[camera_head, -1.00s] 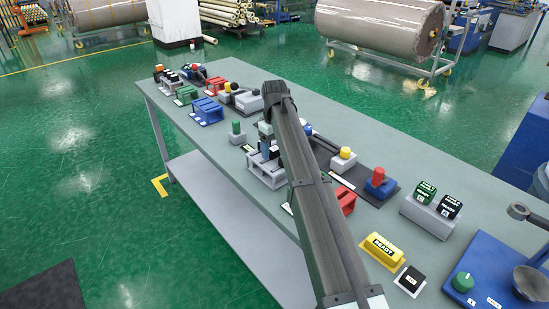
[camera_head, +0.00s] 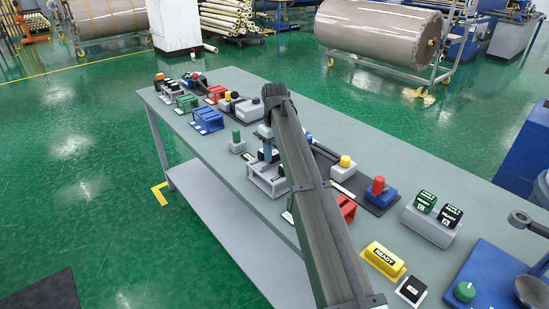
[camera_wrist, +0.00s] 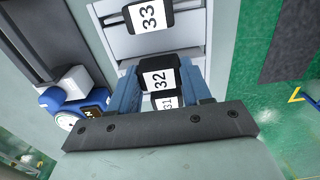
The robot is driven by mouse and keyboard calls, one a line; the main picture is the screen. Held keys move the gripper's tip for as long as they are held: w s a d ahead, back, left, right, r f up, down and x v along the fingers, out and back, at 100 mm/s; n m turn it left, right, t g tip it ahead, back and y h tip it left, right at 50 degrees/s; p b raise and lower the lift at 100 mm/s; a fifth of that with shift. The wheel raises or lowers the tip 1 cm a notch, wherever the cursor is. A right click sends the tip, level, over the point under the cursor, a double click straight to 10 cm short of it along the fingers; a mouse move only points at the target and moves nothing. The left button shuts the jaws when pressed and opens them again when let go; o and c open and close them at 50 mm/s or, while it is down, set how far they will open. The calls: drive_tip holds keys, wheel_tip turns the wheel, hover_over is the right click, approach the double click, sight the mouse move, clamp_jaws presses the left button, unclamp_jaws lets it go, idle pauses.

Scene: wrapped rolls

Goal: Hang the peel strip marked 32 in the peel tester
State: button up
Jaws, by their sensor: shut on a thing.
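In the wrist view the strip marked 32 (camera_wrist: 158,79), with a black head and white label, sits between the blue fingers of my gripper (camera_wrist: 162,88), which is shut on it. In the head view my gripper (camera_head: 267,148) is over a pale rack (camera_head: 262,184), partly hidden by my arm. I cannot tell whether strip 32 is clear of the rack. I cannot identify the peel tester for certain.
A blue and white fixture (camera_wrist: 72,97) on a dark base is left of my gripper in the wrist view.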

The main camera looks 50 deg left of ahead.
drive_tip(key=shift+m, duration=0.4)
drive_tip(key=r, duration=0.5)
drive_tip(key=w+r, duration=0.1)
drive_tip(key=r, duration=0.2)
drive_tip(key=w+d+r+m, duration=0.1)
drive_tip(key=w+d+m, duration=0.1)
drive_tip(key=w+m, duration=0.6)
drive_tip(key=w+d+m, duration=0.3)
drive_tip(key=w+m, duration=0.6)
drive_tip(key=w, duration=0.2)
drive_tip(key=shift+d+r, duration=0.25)
drive_tip(key=shift+r, duration=0.15)
drive_tip(key=shift+f, duration=0.1)
drive_tip(key=shift+f, duration=2.4)
drive_tip(key=shift+f, duration=0.2)
drive_tip(key=shift+f, duration=3.1)
